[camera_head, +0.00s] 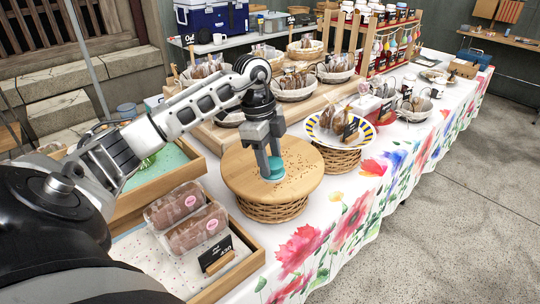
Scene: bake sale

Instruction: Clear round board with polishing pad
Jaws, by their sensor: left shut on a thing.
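The round wooden board (245,178) rests on a wicker basket base (272,209) near the front of the table. Small brown crumbs are scattered on it, mostly right of the pad. My left gripper (269,160) comes down from above over the middle of the board. It is shut on a teal polishing pad (273,173), which is at the board's surface; I cannot tell whether it presses on it. The gripper hides part of the board behind it. My right gripper is not in view.
A wooden tray with wrapped loaves (187,216) and a black price sign (217,255) stands at the board's left front. A blue-and-yellow rimmed plate (318,133) on a basket stands close behind right. Baskets of wrapped goods (292,88) fill the back. The floral tablecloth (340,215) is clear at right.

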